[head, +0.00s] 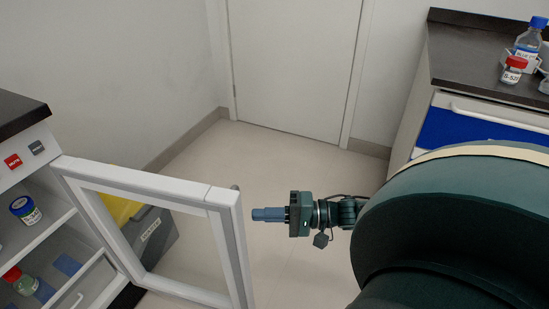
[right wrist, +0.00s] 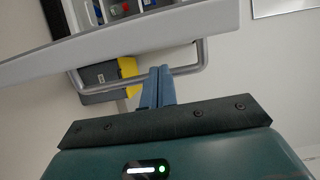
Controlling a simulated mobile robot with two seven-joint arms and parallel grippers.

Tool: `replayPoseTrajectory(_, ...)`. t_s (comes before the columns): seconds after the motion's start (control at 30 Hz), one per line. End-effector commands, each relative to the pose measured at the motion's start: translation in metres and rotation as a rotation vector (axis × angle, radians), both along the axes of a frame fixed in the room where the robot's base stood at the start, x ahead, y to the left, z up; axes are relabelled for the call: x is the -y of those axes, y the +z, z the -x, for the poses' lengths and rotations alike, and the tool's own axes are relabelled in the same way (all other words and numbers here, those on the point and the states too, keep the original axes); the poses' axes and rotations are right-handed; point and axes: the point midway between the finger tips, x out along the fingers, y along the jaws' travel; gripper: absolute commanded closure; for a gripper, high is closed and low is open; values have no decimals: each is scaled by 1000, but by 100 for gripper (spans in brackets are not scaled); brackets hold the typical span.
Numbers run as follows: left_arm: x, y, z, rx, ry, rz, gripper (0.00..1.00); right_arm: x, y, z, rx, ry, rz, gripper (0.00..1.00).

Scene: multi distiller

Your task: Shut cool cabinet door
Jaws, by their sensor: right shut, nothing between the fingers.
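The cool cabinet door (head: 215,200) stands open, a white frame swung out from the cabinet (head: 50,140) at the left of the head view. Its bar handle shows in the right wrist view (right wrist: 202,58), along with the door's pale frame (right wrist: 110,42). My right gripper (head: 268,214) is shut and empty, just right of the door's free edge. In the right wrist view its blue fingertips (right wrist: 160,75) overlap the handle bar; I cannot tell whether they touch it. My left gripper is not in view.
Inside the cabinet are a blue-capped jar (head: 25,210) and a red-capped bottle (head: 20,280). A grey bin with a yellow lid (head: 150,235) stands behind the door. A dark-topped counter (head: 465,60) is at the right. The floor between is clear.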

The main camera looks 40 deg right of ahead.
Motion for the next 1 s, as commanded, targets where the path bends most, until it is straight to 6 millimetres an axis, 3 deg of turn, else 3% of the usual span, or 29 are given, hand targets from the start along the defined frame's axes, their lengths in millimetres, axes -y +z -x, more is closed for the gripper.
replayPoseTrajectory(0.3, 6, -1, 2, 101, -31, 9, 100, -34, -1, -31, 3, 1, 0, 100)
replayPoseTrajectory(1.0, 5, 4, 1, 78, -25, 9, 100, -49, 2, -35, 1, -15, -3, 100)
